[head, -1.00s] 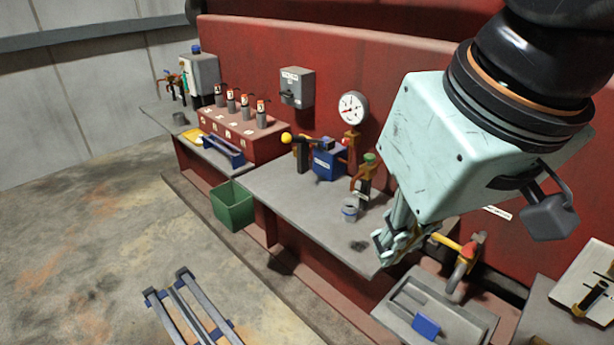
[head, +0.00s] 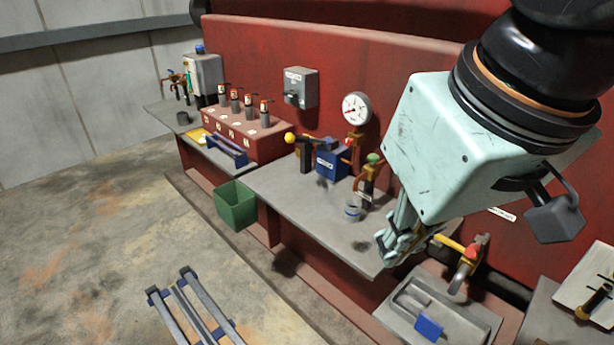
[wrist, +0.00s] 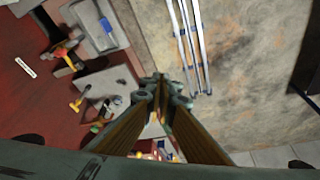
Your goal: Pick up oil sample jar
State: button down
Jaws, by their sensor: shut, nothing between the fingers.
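A small grey jar with a blue band (head: 352,211), which looks like the oil sample jar, stands upright on the grey bench top (head: 310,208), in front of a green-topped valve (head: 372,170). My gripper (head: 386,252) is shut and empty above the bench's right end, to the right of the jar and apart from it. In the wrist view the shut fingers (wrist: 160,80) fill the middle. A small round thing on the bench there (wrist: 118,100), left of the fingers, seems to be the jar.
A blue vice-like block (head: 332,162) and a dial gauge (head: 356,108) stand behind the jar. A grey tray with a blue block (head: 429,326) lies to the right. A green bin (head: 235,205) hangs at the bench's left. A blue-grey rail frame (head: 190,305) lies on the floor.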

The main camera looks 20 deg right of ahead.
jog(key=c, duration=3.5)
grip_release()
jog(key=o, duration=1.7)
